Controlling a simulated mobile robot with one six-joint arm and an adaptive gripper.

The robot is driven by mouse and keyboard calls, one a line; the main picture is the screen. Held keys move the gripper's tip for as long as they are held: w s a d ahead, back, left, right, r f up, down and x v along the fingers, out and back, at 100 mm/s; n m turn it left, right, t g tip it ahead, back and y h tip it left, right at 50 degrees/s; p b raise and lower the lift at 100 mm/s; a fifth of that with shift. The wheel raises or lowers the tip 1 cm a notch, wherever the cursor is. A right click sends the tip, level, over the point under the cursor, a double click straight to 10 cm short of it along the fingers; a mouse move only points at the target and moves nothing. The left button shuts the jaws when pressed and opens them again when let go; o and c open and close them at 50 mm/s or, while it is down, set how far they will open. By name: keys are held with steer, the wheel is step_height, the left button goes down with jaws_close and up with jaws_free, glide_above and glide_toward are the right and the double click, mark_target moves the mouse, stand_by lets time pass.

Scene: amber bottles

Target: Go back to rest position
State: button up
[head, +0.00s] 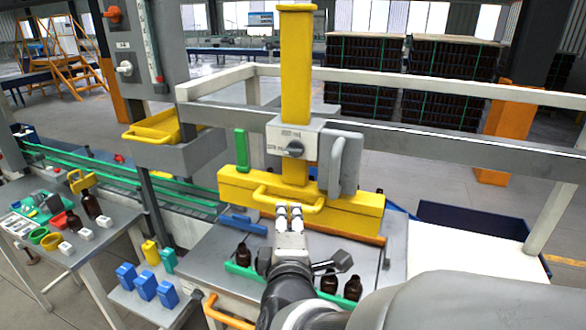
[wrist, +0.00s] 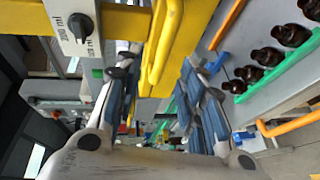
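My gripper (head: 290,212) is at the long handle (head: 290,198) on the front of the yellow machine bar (head: 355,215). In the wrist view my gripper (wrist: 158,65) has its two fingers spread apart, and the yellow handle (wrist: 163,50) shows in the gap between them. I cannot tell whether a finger touches the handle. Amber bottles stand below the bar, one left of my arm (head: 243,254) and two right of it (head: 353,288). Several show in a row at the upper right of the wrist view (wrist: 268,56).
A grey knob box (head: 294,147) sits on the yellow column above the bar. A green guide rail (head: 242,270) runs along the bottles. A side table (head: 85,240) with bottles and coloured parts stands left. Blue blocks (head: 145,286) sit on a low shelf. A white rail crosses behind.

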steer(key=shift+s+r, duration=0.25)
steer(key=shift+s, duration=0.9)
steer(key=s+d+f+m+g+b, duration=0.5)
steer(key=s+d+f+m, duration=0.3)
steer(key=s, duration=0.3)
steer(key=s+d+f+m+g+b, duration=0.5)
steer(key=s+d+f+m, duration=0.3)
steer(key=s, duration=0.3)
steer(key=shift+f+m+g+h+b, duration=0.15)
steer(key=shift+m+g+h+b, duration=0.25)
steer(key=shift+m+g, duration=0.3)
